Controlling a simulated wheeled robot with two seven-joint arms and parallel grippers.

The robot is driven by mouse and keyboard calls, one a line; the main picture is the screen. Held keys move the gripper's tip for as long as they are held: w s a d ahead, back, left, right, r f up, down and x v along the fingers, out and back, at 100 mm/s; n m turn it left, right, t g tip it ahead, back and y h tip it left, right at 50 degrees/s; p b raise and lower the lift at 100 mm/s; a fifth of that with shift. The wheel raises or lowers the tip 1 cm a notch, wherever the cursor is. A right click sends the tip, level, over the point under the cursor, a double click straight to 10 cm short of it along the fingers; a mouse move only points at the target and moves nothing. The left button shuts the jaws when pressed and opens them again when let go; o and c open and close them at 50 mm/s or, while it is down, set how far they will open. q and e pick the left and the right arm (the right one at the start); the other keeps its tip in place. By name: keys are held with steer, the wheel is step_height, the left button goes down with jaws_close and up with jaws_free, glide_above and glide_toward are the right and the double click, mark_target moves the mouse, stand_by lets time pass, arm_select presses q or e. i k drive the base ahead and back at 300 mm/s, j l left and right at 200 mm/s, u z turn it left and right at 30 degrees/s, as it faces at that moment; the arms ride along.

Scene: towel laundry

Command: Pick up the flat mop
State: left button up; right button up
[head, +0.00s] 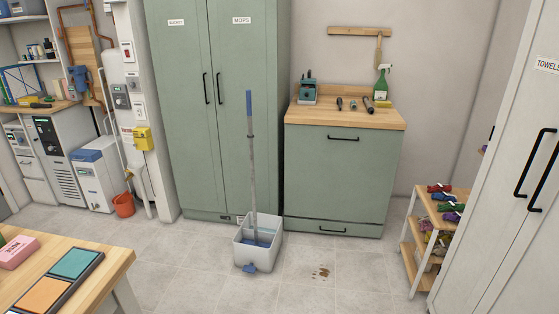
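The mop (252,160) stands nearly upright in a light grey bucket (258,256). Its handle is grey with a blue grip at the top, and its lower end is down inside the bucket, where its head is mostly hidden. Something blue shows inside the bucket, and a blue piece sticks out low at its front. The bucket is on the tiled floor in front of a tall green cabinet. Neither of my grippers is in view.
The green cabinet (200,120) labelled MOPS is shut. A wood-topped green counter (340,170) stands right of it. A wooden table (115,264) is at the lower left and a small shelf rack (412,255) at right. A brown stain (321,272) marks the otherwise clear floor.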

mark_target(250, 135)
steer(key=i+l+u, duration=0.1)
steer(key=i+u, duration=0.2)
steer(key=i, duration=0.45)
steer(key=i+l+u, duration=0.15)
steer(key=i+l, duration=0.3)
steer(key=i, duration=0.05)
